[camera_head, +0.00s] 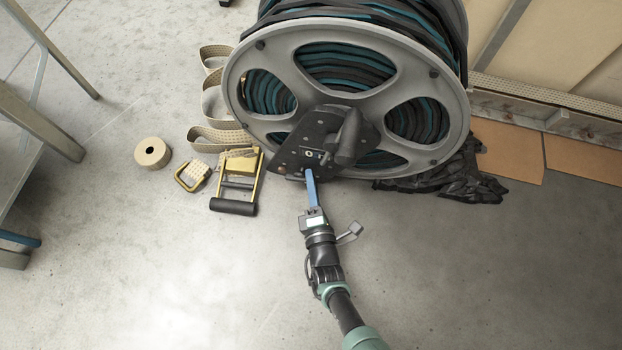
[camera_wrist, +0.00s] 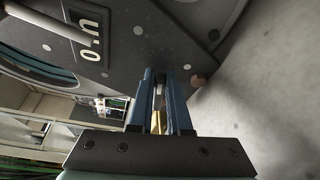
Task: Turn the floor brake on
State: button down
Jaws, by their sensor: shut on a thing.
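The hose reel (camera_head: 455,95) stands on the floor with a dark plate (camera_head: 292,150) on its front. A marked label (camera_head: 313,154) sits on this plate, and its marks also show in the wrist view (camera_wrist: 91,35). A thick grey handle (camera_head: 347,135) stands out from the plate. My gripper (camera_head: 309,172) reaches the plate's lower edge, below the label and apart from the handle. In the wrist view its blue fingers (camera_wrist: 160,78) are close together on a small, narrow part at that edge. The fingers hide most of this part, and I cannot tell its shape.
A yellow ratchet (camera_head: 238,165) with a webbing strap (camera_head: 215,100), a yellow buckle (camera_head: 192,175) and a tape roll (camera_head: 152,153) lie left of the reel. Black sheeting (camera_head: 455,180) lies at its right. The floor in front is clear.

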jog(key=shift+s+a+f+m, duration=0.15)
jog(key=shift+a+f+m, duration=0.2)
jog(key=shift+a+m, duration=0.15)
dwell(0.4)
jog(key=c, duration=0.9)
grip_release()
jog(key=shift+o, duration=0.2)
jog(key=shift+d+r, duration=0.1)
jog(key=shift+d, duration=0.1)
